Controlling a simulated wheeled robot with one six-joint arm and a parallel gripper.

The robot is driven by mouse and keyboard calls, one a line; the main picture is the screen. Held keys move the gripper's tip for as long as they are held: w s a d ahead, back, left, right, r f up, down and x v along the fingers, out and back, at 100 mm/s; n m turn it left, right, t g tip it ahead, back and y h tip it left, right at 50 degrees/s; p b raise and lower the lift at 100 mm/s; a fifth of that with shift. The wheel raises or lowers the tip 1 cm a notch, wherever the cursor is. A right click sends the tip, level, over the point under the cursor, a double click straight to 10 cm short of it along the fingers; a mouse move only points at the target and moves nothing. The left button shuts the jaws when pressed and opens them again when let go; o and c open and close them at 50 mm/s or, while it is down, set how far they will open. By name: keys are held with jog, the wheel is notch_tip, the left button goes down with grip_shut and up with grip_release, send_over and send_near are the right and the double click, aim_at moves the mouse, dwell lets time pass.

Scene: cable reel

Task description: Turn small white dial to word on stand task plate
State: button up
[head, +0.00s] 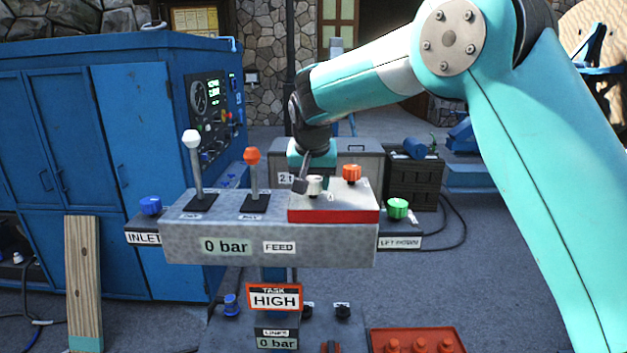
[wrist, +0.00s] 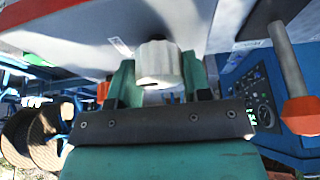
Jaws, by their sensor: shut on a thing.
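The small white dial (head: 315,184) sits on top of the red-edged white box at the right end of the grey console. My gripper (head: 306,180) reaches down to it from behind. In the wrist view the white dial (wrist: 158,64) stands between the two green fingers of my gripper (wrist: 160,75), which is shut on it. The dial's markings cannot be read. The task plate (head: 274,298) on the stand below the console reads HIGH.
An orange knob (head: 352,173) stands right of the dial, and a green knob (head: 398,208) lower right. A white-topped lever (head: 193,165) and an orange-topped lever (head: 252,172) rise to the left. The orange lever (wrist: 290,80) is close by in the wrist view.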

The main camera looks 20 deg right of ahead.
jog(key=o, duration=0.9)
jog(key=shift+r, duration=0.1)
jog(key=v, duration=1.7)
jog(key=shift+s+a+r, duration=0.1)
jog(key=shift+r, duration=0.05)
jog(key=s+f+n+g+y+b, duration=0.1)
jog(key=s+f+n+y, duration=0.1)
jog(key=s+f, duration=0.5)
jog(key=s+a+f+n+g+y+b, duration=0.1)
jog(key=s+f+n, duration=0.4)
jog(key=s, duration=1)
jog(key=s+a+f+n+g+y+b, duration=0.1)
jog(key=s+f+n+g+y+b, duration=0.1)
jog(key=s+f, duration=0.7)
jog(key=shift+s+a+f+n+y+b, duration=0.15)
jog(key=shift+s+n+y+b, duration=0.15)
jog(key=shift+s+n+b, duration=0.6)
